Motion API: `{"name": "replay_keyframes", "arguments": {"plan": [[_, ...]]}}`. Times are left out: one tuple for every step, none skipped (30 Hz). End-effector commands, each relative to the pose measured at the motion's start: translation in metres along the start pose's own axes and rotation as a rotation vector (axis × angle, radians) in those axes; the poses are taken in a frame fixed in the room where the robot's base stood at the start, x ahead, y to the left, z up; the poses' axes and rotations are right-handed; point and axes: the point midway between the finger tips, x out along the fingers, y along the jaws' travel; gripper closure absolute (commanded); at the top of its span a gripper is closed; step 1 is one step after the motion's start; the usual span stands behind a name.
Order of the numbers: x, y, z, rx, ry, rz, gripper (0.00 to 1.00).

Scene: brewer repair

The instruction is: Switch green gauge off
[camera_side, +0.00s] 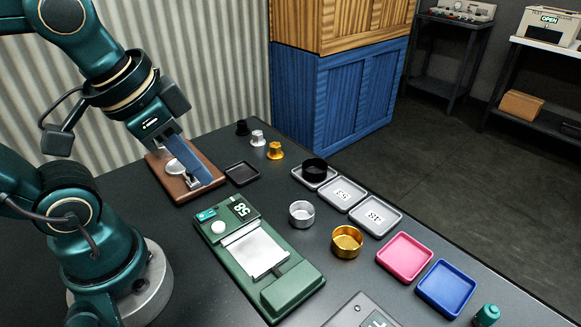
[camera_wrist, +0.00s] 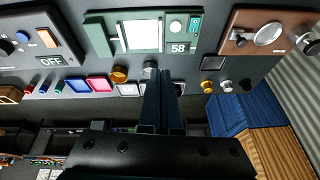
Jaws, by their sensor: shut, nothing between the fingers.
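The green gauge (camera_side: 290,291) lies on the dark table at the centre of the side view. It has a white plate (camera_side: 256,252), a round white knob (camera_side: 218,228), a small teal switch (camera_side: 206,215) and a dark number display (camera_side: 242,209). In the wrist view the green gauge (camera_wrist: 99,38) is at the top and its display reads 58 (camera_wrist: 179,49). My gripper (camera_side: 209,181) is shut and empty, with its fingers pointing down in front of the brown gauge, apart from the green one. In the wrist view my gripper (camera_wrist: 160,74) points toward the green gauge's near edge.
The brown gauge (camera_side: 160,163) sits left of the green one. Silver (camera_side: 302,214) and gold (camera_side: 347,241) cups, numbered grey trays (camera_side: 375,216), pink (camera_side: 404,257) and blue (camera_side: 445,288) trays lie to the right. A grey device reading OFF (camera_wrist: 51,62) shows in the wrist view.

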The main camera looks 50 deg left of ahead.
Motion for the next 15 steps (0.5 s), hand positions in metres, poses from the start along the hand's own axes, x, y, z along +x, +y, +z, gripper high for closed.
{"name": "replay_keyframes", "arguments": {"plan": [[-0.003, -0.006, -0.004, 0.013, -0.049, -0.007, 1.0], [-0.005, -0.009, -0.005, 0.02, -0.082, -0.009, 1.0], [-0.007, -0.014, -0.007, 0.028, -0.125, -0.011, 1.0], [-0.008, -0.018, -0.009, 0.031, -0.158, -0.01, 1.0], [-0.009, -0.021, -0.01, 0.032, -0.189, -0.009, 1.0], [-0.01, -0.027, -0.012, 0.031, -0.229, -0.007, 1.0], [-0.011, -0.031, -0.014, 0.031, -0.259, -0.004, 1.0], [-0.011, -0.035, -0.015, 0.026, -0.287, 0.0, 1.0], [-0.011, -0.04, -0.017, 0.021, -0.323, 0.005, 1.0], [-0.01, -0.044, -0.018, 0.014, -0.348, 0.01, 1.0], [-0.01, -0.048, -0.019, 0.008, -0.371, 0.014, 1.0], [-0.009, -0.053, -0.021, -0.004, -0.398, 0.02, 1.0], [-0.008, -0.057, -0.022, -0.013, -0.417, 0.024, 1.0], [-0.007, -0.06, -0.023, -0.022, -0.433, 0.028, 1.0], [-0.005, -0.065, -0.024, -0.036, -0.452, 0.032, 1.0]]}}
